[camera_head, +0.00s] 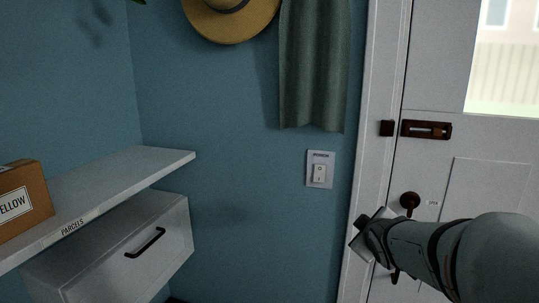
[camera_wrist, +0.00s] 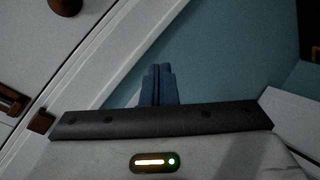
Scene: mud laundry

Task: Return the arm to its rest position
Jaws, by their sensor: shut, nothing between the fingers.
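My arm reaches in from the lower right of the head view. My gripper (camera_head: 364,235) is at its end, in front of the white door frame and below the light switch (camera_head: 319,170). In the wrist view my gripper (camera_wrist: 159,72) shows two dark blue fingers side by side, shut with nothing between them. In the head view its fingers are hard to make out.
A white door (camera_head: 485,180) with a dark latch (camera_head: 426,130) and round knob (camera_head: 410,201) is behind my arm. A shelf (camera_head: 120,178) with a cardboard box (camera_head: 28,190) and a drawer (camera_head: 160,235) stand left. A hat (camera_head: 230,22) and green cloth (camera_head: 313,70) hang above.

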